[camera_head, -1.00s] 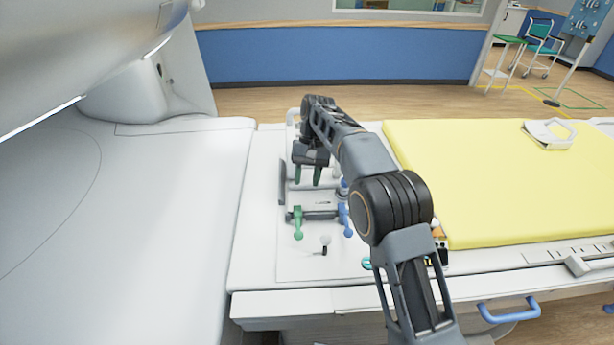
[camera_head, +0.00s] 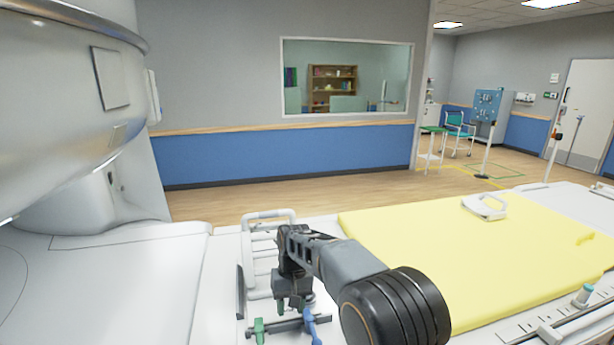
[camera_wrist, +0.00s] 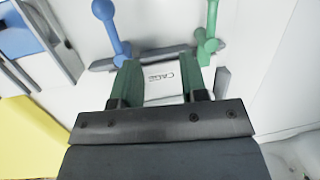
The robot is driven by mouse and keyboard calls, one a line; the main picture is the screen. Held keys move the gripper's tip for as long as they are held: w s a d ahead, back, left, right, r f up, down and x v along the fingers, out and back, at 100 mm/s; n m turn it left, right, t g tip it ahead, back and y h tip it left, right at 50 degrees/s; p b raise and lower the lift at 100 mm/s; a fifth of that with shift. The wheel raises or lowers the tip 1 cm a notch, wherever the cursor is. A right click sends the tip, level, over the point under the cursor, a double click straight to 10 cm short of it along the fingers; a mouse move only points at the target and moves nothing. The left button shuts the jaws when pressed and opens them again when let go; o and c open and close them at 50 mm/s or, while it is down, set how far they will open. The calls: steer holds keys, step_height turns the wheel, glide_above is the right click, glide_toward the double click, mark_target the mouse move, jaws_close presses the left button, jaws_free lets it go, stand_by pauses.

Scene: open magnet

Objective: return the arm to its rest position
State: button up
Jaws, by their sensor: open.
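My gripper (camera_head: 291,302) is at the left end of the patient table, above a panel with a green-handled lever (camera_head: 259,331) and a blue-handled lever (camera_head: 310,322). In the wrist view my gripper (camera_wrist: 158,82) has two green fingers spread apart, with a small white label (camera_wrist: 163,80) visible between them. The blue lever (camera_wrist: 108,20) and the green lever (camera_wrist: 210,38) stand beyond the fingertips on a grey bar. Nothing is held. My arm reaches forward over the table from the bottom of the head view.
The large scanner housing (camera_head: 60,120) overhangs at left. A white rail (camera_head: 268,215) stands behind the gripper. Open floor (camera_head: 240,202) lies beyond the table.

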steer(key=s+d+r+m+t, duration=0.1)
steer(key=s+d+r+t, duration=0.2)
steer(key=s+d, duration=0.6)
steer(key=s+d+r+m+t, duration=0.2)
steer(key=s+d+r+t, duration=0.1)
steer(key=s+d, duration=0.7)
steer(key=shift+d+r+t+h, duration=0.3)
steer(key=shift+d+r+h, duration=0.15)
steer(key=shift+d, duration=0.65)
steer(key=shift+o, duration=0.2)
